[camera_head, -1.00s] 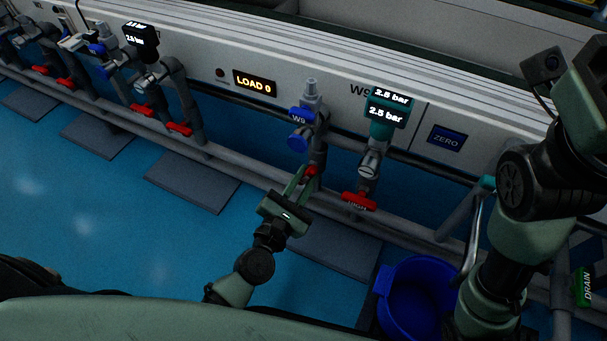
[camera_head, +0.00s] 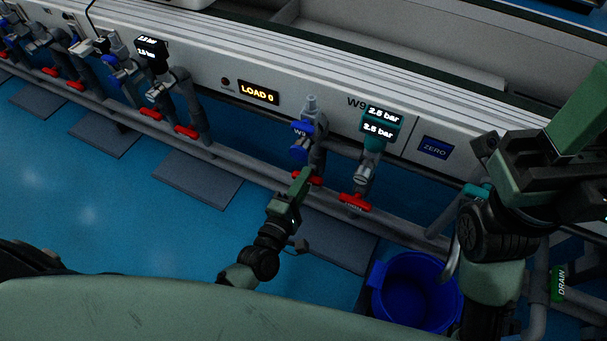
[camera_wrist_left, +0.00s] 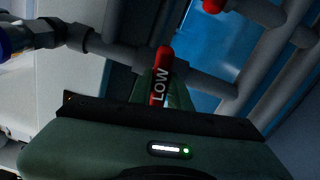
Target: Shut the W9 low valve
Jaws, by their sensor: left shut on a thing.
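The W9 low valve has a red handle (camera_head: 316,181) below the blue W9 fitting (camera_head: 302,129). In the head view the handle lies crosswise to its pipe, partly hidden by my left gripper (camera_head: 303,180). In the left wrist view the red handle marked LOW (camera_wrist_left: 160,86) sits between the fingers of my left gripper (camera_wrist_left: 165,88), which is shut on it. My right arm stands at the right of the head view; its gripper's fingertips are not clear.
The red HIGH handle (camera_head: 355,202) is close on the right, below the teal gauge (camera_head: 380,125) reading 2.5 bar. A blue bucket (camera_head: 416,290) stands on the floor. A green DRAIN handle (camera_head: 560,283) is at far right. A grey pipe (camera_head: 250,176) runs along the bench.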

